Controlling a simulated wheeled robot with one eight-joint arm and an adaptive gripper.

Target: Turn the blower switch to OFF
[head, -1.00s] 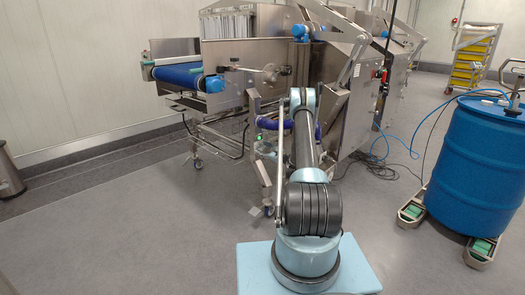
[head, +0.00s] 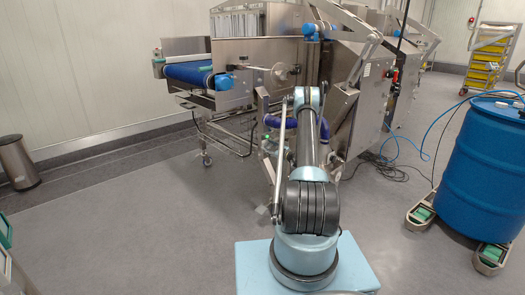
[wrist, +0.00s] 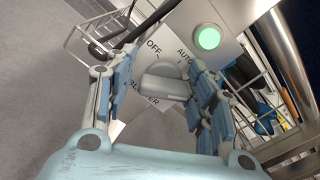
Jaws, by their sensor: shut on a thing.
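The blower switch (wrist: 163,82) is a grey knob on a metal panel (wrist: 185,30) in the wrist view. OFF is printed at its upper left, AUTO at its upper right and BLOWER below, partly covered. My gripper (wrist: 165,88) has its blue-padded fingers on both sides of the knob and is shut on it. The knob's exact pointing direction is hard to tell. A lit green round light (wrist: 207,38) sits above and right of the switch. In the head view, my arm hides the gripper and the switch.
The steel conveyor tunnel (head: 364,105) stands ahead, with a blue belt (head: 188,72) at its left. A blue drum (head: 486,150) stands at right, with hoses and cables on the floor near it. A bin (head: 18,163) stands by the left wall. The left floor is mostly clear.

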